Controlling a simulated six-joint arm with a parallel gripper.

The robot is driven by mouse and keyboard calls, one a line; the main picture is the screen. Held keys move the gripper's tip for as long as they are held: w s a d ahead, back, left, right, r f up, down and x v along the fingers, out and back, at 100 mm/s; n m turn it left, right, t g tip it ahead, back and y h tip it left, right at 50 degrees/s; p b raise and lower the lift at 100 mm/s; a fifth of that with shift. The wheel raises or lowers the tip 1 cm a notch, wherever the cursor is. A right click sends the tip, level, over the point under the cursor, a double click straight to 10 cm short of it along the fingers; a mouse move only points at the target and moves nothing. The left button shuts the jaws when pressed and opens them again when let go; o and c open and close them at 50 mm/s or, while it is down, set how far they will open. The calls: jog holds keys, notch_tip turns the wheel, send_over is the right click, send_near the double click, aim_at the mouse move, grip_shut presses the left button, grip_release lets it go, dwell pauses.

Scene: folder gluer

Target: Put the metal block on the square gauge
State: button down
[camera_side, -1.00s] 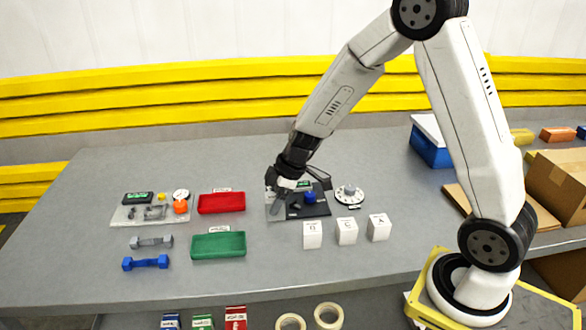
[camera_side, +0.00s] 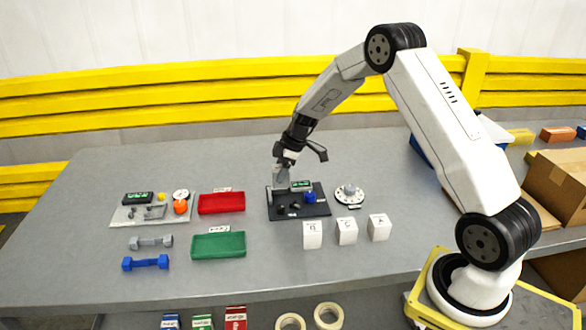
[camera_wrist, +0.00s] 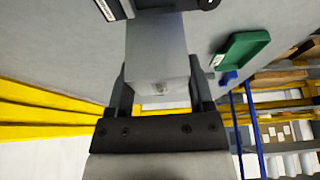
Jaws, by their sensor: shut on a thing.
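My gripper (camera_side: 284,166) is shut on the metal block (camera_wrist: 157,50), a plain grey block that fills the space between the fingers in the wrist view. In the side view the block (camera_side: 281,176) hangs below my gripper, above the back left of a dark square board (camera_side: 313,212). The board carries a lit green display, a blue piece and small dark parts. A lighter board (camera_side: 123,219) at the left has a display, a dial and an orange ball. I cannot tell which board is the square gauge.
A red tray (camera_side: 221,204) and a green tray (camera_side: 218,246) lie left of the dark board. A round white dial (camera_side: 349,194) is right of it. White lettered cubes (camera_side: 347,231) stand in front. Two dumbbells (camera_side: 146,263) lie front left. The table behind is clear.

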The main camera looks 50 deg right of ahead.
aim_at(281, 186)
jog(key=shift+f, duration=0.2)
jog(key=shift+f, duration=2.75)
grip_release()
jog(key=shift+r, duration=0.1)
jog(key=shift+r, duration=4.9)
